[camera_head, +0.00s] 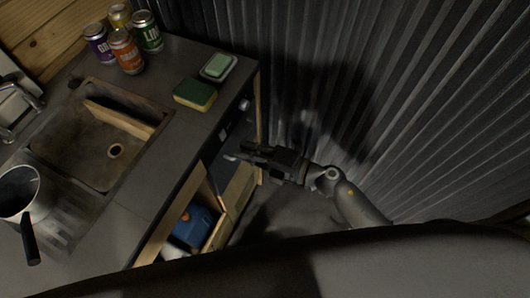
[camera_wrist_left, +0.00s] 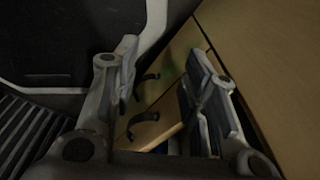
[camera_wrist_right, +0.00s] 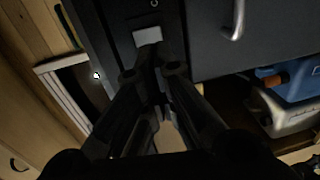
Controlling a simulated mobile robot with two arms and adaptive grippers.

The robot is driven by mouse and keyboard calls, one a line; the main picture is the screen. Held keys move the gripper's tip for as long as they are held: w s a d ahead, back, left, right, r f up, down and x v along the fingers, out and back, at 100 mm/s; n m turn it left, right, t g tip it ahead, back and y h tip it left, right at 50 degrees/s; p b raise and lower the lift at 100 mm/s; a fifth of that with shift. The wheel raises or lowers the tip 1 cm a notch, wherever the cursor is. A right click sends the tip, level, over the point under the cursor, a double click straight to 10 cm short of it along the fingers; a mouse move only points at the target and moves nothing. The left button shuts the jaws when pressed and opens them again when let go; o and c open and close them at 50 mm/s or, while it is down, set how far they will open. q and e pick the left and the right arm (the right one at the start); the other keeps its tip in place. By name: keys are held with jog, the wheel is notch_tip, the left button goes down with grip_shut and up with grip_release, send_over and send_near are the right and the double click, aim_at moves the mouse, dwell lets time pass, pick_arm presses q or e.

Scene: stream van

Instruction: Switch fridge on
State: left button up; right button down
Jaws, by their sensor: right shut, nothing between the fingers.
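The fridge (camera_head: 212,162) is a dark-fronted unit under the counter's edge in the head view, partly hidden by my right gripper. In the right wrist view its dark front (camera_wrist_right: 270,50) shows with a metal handle (camera_wrist_right: 236,18). A narrow dark panel beside it bears a pale rectangular switch (camera_wrist_right: 147,36) and a small round mark above it. My right gripper (camera_head: 232,156) is shut and empty, with its fingertips (camera_wrist_right: 157,55) just below the switch in that view; contact cannot be told. My left gripper (camera_wrist_left: 168,72) is open and empty, seen only in the left wrist view.
The counter (camera_head: 165,160) holds a sink (camera_head: 85,145), a pot (camera_head: 20,190), several cans (camera_head: 126,52), a sponge (camera_head: 195,96) and a green soap block (camera_head: 218,66). A blue container (camera_head: 193,227) is in the open cupboard below. A corrugated wall (camera_head: 400,80) stands at right. Wooden drawers (camera_wrist_left: 152,110) face my left gripper.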

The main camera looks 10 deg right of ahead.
aim_at(219, 141)
jog(key=x, duration=0.4)
jog(key=shift+w+a, duration=0.15)
jog(key=shift+a, duration=0.1)
jog(key=shift+w+a+f, duration=0.1)
jog(key=shift+w+a, duration=0.05)
jog(key=shift+p, duration=0.3)
jog(key=shift+w+a+f, duration=0.1)
jog(key=shift+a, duration=0.1)
jog(key=shift+d, duration=0.1)
